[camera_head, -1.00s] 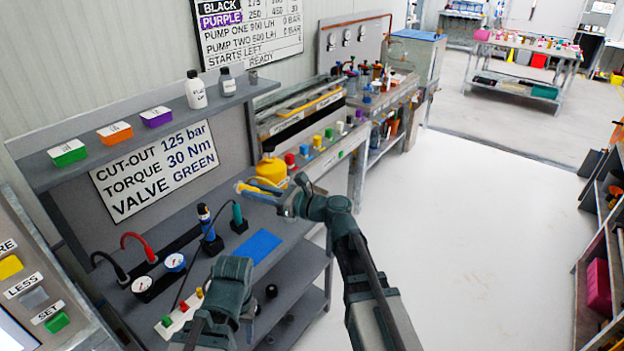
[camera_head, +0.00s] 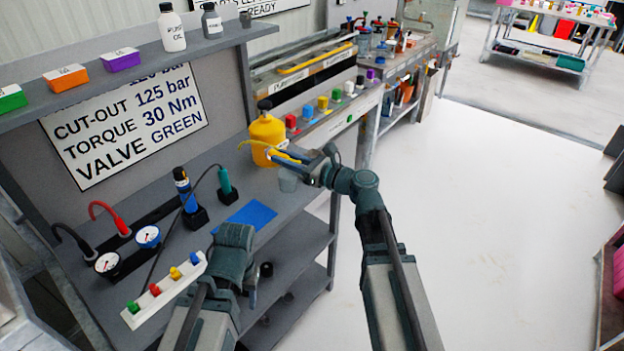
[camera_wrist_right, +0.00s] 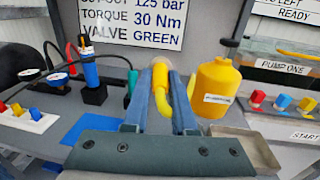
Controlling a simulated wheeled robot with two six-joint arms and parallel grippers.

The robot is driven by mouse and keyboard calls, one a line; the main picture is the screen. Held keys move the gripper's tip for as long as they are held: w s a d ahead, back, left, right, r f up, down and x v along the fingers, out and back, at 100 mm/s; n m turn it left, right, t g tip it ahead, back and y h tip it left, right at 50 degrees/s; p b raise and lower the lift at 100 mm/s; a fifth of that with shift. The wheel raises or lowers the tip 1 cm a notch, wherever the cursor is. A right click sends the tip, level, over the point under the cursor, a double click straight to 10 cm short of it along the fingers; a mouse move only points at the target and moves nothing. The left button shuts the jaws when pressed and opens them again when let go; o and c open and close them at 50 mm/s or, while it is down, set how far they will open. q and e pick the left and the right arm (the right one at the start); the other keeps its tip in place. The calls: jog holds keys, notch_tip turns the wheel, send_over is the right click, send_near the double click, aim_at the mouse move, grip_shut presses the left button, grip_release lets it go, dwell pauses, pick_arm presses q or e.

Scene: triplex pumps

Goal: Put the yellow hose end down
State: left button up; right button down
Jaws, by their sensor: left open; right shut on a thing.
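My right gripper (camera_head: 292,157) is shut on the yellow hose end (camera_wrist_right: 161,92), which shows between its two blue-grey fingers in the right wrist view. In the head view the yellow hose (camera_head: 256,144) passes in front of the yellow jug (camera_head: 268,128), above the bench. I cannot tell whether the hose end touches anything. My left gripper (camera_head: 236,238) is open, low over the front of the bench; its fingertips are mostly hidden.
A blue mat (camera_head: 251,216) lies on the bench (camera_head: 222,240), left of the right gripper. Blue and teal tools stand in black holders nearby. A white strip with coloured knobs (camera_head: 165,290) and two gauges are at the left. A shallow metal tray (camera_wrist_right: 240,146) is right of the fingers.

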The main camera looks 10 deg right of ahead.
pick_arm(q)
notch_tip(320, 180, down, 9)
jog(key=b, duration=0.7)
jog(key=shift+f, duration=0.2)
pick_arm(e)
jog(key=s+d+f+m+t+h, duration=0.1)
jog(key=d+f, duration=0.4)
jog(key=f, duration=0.4)
jog(key=shift+d+f+h, duration=0.2)
jog(key=shift+d+h, duration=0.1)
jog(key=shift+h, duration=0.1)
